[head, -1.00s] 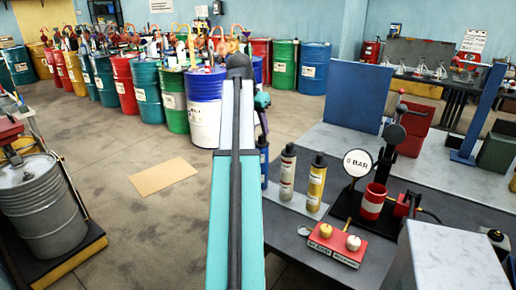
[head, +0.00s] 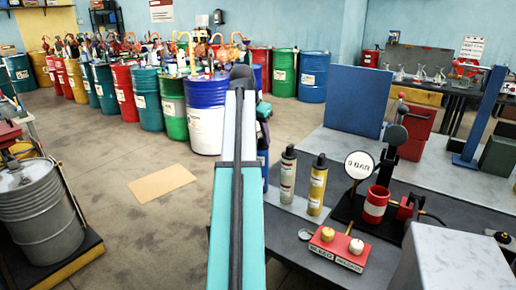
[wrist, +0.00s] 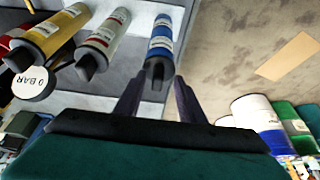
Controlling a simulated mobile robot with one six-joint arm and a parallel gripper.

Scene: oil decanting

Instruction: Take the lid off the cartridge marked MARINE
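Three cartridges with dark caps stand on the grey bench: a grey one (head: 287,177), a yellow one (head: 317,188) and a blue one (head: 263,160), mostly hidden behind my arm in the head view. In the wrist view the grey (wrist: 103,37), yellow (wrist: 50,32) and blue (wrist: 160,40) cartridges appear with their caps downward in the picture. I cannot read which is marked MARINE. My gripper (wrist: 160,80) is open and empty. Its fingers lie on either side of the blue cartridge's dark cap (wrist: 154,72) in the picture; I cannot tell the distance.
A round 0 BAR gauge (head: 359,165) and a red cup (head: 375,205) stand right of the cartridges. A red block (head: 338,248) carries a yellow and a pale knob. A grey box (head: 455,262) is at front right. Drums (head: 207,110) line the floor behind.

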